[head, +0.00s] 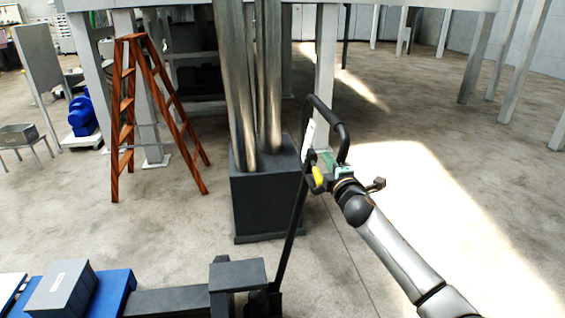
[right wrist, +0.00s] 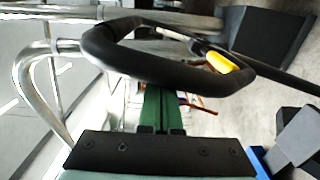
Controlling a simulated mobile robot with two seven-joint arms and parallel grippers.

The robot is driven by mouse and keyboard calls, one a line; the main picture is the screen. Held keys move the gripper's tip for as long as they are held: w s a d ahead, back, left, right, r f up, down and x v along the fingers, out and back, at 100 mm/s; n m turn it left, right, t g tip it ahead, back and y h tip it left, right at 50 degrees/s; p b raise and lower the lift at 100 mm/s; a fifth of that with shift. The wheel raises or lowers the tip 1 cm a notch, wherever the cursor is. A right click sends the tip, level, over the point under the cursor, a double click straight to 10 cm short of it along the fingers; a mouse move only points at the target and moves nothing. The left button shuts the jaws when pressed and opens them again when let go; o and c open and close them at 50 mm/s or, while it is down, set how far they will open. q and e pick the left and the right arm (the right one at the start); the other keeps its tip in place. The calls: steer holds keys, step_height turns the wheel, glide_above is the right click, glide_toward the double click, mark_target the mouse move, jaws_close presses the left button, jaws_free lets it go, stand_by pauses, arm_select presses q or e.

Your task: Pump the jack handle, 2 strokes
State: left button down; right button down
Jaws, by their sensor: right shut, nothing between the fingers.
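The jack handle is a black loop (head: 343,132) on a long dark shaft (head: 290,235). The shaft rises, leaning right, from the jack's dark base (head: 238,275) at the bottom of the head view. A yellow lever (head: 317,176) sits at the loop's lower end. My right gripper (head: 326,163) is at the lower part of the loop, shut with nothing between its fingers. In the right wrist view the loop (right wrist: 165,68) crosses just beyond the green fingers (right wrist: 160,105), with the yellow lever (right wrist: 217,62) to the right. I cannot tell whether they touch. My left gripper is out of view.
A dark block (head: 268,200) with metal columns stands behind the handle. A wooden stepladder (head: 130,120) stands to the left. A grey box (head: 63,288) lies on a blue surface at lower left. The floor to the right is open.

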steer(key=s+a+r+b, duration=0.1)
steer(key=a+b, duration=0.4)
steer(key=a, duration=1.2)
steer(key=shift+s, duration=0.25)
steer(key=shift+a, duration=0.1)
